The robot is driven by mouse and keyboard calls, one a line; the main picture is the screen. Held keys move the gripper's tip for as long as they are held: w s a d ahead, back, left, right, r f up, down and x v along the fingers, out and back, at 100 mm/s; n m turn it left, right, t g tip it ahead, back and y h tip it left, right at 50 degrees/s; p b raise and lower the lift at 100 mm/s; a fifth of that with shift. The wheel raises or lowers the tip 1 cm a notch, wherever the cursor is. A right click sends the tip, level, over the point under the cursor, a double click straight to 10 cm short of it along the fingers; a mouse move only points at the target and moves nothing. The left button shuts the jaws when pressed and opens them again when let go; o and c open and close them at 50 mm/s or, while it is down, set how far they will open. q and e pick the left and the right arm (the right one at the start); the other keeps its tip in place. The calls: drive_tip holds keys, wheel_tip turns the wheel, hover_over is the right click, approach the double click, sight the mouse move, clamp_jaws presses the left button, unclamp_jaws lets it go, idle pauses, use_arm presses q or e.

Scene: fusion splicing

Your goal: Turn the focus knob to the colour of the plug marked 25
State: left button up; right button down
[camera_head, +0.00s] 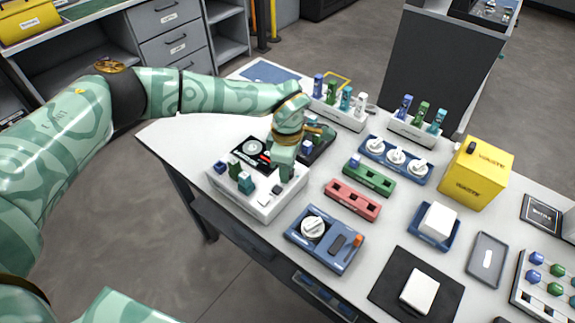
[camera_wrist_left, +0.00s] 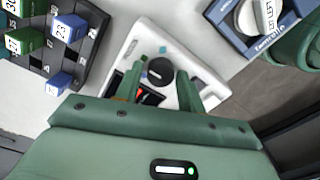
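A round black knob (camera_wrist_left: 160,70) sits on a white device (camera_wrist_left: 205,72), between the two fingers of my left gripper (camera_wrist_left: 163,88). The fingers are apart, with space on both sides of the knob. Small green and teal marks show near it. In the head view, my left gripper (camera_head: 285,172) is low over the white device (camera_head: 262,208) and hides part of it. In the wrist view, a dark rack holds a blue plug (camera_wrist_left: 68,28) that seems to read 23 and a green plug (camera_wrist_left: 25,41) that seems to read 27. I cannot make out a 25. My right gripper is out of view.
A blue box with a white dial (camera_head: 313,228) stands close in front. A red block (camera_head: 352,199), a green block (camera_head: 369,176) and a blue strip with three white dials (camera_head: 396,157) lie to the right. Plug racks stand behind. A yellow waste bin (camera_head: 476,176) is at right.

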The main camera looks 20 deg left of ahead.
use_arm(q)
drive_tip(key=shift+r, duration=0.1)
wheel_tip(320, 180, up, 16)
drive_tip(key=p, duration=0.3)
idle(0.5)
